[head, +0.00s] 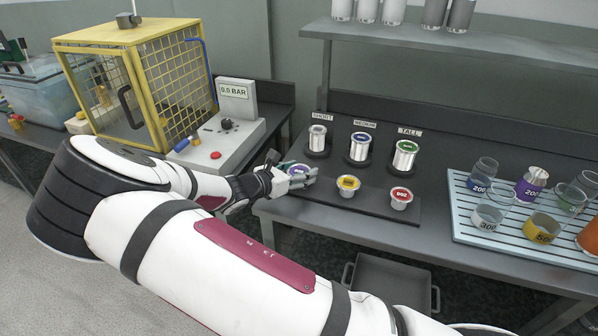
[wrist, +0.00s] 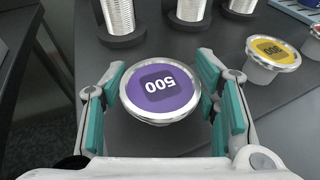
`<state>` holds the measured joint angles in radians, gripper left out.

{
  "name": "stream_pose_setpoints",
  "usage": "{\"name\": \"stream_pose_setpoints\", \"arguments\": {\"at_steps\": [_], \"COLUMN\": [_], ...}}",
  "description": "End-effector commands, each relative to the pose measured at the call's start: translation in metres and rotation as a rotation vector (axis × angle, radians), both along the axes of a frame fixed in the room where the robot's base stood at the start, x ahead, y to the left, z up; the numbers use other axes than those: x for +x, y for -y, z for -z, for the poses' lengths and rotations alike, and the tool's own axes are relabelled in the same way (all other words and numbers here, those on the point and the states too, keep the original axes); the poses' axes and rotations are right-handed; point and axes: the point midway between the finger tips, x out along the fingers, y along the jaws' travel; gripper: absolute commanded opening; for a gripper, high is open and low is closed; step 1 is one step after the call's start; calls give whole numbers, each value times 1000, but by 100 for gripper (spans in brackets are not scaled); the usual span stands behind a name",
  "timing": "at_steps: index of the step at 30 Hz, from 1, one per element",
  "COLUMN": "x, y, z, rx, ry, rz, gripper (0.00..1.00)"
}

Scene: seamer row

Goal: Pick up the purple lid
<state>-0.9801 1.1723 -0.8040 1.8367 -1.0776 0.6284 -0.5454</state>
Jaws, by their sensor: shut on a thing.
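The purple lid (wrist: 160,90) has a silver rim and a "500" label, and it fills the middle of the wrist view. In the head view the purple lid (head: 298,170) is partly hidden by my gripper at the left end of the row of lids. My gripper (head: 302,178) reaches it from the left. In the wrist view the teal pads of my gripper (wrist: 161,97) stand on both sides of the lid, shut on its rim. I cannot tell whether the lid is raised from the dark surface.
A yellow lid (head: 348,184) and a red lid (head: 401,196) stand to the right on the dark strip. Silver cans (head: 360,148) stand behind. A yellow cage (head: 150,80) stands at the left.

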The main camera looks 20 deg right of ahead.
Motion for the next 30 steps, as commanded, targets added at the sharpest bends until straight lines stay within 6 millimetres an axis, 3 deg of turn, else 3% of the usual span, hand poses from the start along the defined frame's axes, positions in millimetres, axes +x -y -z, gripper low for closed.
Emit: {"name": "stream_pose_setpoints", "arguments": {"at_steps": [11, 19, 30], "x": [0, -2, -95], "y": [0, -1, -11], "z": [-7, -39, -45], "rx": [0, 3, -1], "ry": [1, 1, -4], "rz": [1, 1, -1], "gripper": [46, 46, 46]}}
